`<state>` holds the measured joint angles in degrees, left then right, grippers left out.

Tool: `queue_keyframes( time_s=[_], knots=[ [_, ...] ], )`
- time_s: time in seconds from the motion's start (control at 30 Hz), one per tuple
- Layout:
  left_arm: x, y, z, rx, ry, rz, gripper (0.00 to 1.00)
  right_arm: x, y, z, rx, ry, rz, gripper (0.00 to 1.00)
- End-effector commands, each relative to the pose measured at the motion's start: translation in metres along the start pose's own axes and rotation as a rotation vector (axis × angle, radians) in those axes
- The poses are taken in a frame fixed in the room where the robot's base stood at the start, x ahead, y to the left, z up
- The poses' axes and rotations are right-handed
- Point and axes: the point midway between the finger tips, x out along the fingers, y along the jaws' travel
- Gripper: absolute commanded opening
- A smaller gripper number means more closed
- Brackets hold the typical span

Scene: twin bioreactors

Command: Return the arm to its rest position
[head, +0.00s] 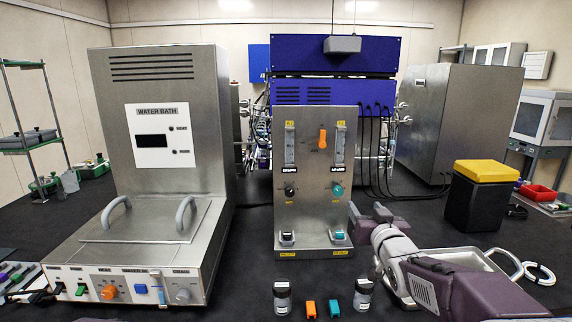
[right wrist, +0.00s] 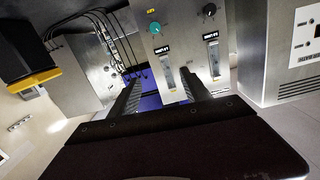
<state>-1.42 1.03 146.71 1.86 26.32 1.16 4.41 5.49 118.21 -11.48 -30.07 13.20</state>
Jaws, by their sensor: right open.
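My right arm comes in from the lower right in the head view. Its gripper (head: 368,212) is held just right of the lower part of the steel panel (head: 313,210) with knobs and flow gauges. In the right wrist view my right gripper (right wrist: 163,95) has its two dark fingers spread wide. Nothing is between the fingers, and the panel (right wrist: 185,50) shows beyond them. I cannot tell whether any finger touches the panel. My left arm and gripper are not in view.
The water bath (head: 160,120) stands at the left. Two small bottles (head: 282,298) (head: 362,295), an orange block (head: 310,309) and a teal block (head: 333,307) are in front of the panel. A metal tray (head: 500,262) lies behind my right arm. A yellow-lidded black bin (head: 478,205) stands at the right.

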Motion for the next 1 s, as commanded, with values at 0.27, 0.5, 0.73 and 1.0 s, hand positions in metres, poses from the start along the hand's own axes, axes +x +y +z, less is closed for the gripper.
queue_keyframes(
  time_s=[0.27, 0.5, 0.73, 1.0],
  knots=[
    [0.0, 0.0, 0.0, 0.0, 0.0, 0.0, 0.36, -0.018, 0.005, 0.069, -0.005, -0.219, 0.036, 0.56],
    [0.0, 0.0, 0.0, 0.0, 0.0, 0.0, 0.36, -0.064, 0.007, 0.16, -0.017, -0.528, 0.068, 0.56],
    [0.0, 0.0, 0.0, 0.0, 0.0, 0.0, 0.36, -0.149, 0.004, 0.253, -0.031, -0.904, 0.077, 0.56],
    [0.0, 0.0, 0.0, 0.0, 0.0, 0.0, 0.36, -0.256, -0.003, 0.316, -0.039, -1.276, 0.058, 0.56]
  ],
)
